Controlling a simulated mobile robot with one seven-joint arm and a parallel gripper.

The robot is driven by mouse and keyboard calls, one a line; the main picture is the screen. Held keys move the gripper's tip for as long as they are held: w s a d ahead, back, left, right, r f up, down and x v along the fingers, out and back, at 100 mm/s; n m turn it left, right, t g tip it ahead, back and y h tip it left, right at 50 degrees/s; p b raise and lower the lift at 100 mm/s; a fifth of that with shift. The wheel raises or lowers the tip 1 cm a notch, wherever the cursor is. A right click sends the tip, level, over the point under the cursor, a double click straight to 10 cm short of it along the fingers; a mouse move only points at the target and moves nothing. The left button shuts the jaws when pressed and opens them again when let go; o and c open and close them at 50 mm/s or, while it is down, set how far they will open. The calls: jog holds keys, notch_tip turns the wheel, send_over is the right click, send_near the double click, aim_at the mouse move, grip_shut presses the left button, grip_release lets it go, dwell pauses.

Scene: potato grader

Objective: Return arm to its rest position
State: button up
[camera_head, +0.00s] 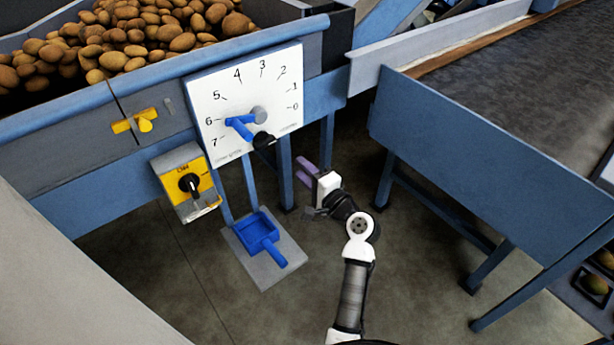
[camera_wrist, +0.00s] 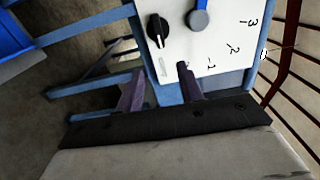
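My gripper (camera_head: 304,172) has purple fingers and is in front of and below the white dial panel (camera_head: 278,80), apart from it. In the wrist view the two fingers (camera_wrist: 158,88) stand apart with nothing between them, so it is open and empty. My arm extends from the bottom of the head view, bent at the wrist. The panel carries numbers 0 to 7, a grey hub (camera_head: 259,115) and a blue pointer (camera_head: 241,127) near 6. A black knob (camera_head: 263,140) sits at the panel's lower edge; it also shows in the wrist view (camera_wrist: 158,30).
A yellow switch box (camera_head: 188,184) and a blue scoop (camera_head: 257,232) on a grey plate (camera_head: 269,274) are left of my arm. A blue conveyor frame (camera_head: 480,160) stands to the right. Potatoes (camera_head: 140,35) fill the hopper at upper left. Open floor lies around my arm.

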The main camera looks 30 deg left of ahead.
jog(key=shift+s+d, duration=0.2)
jog(key=shift+d, duration=0.25)
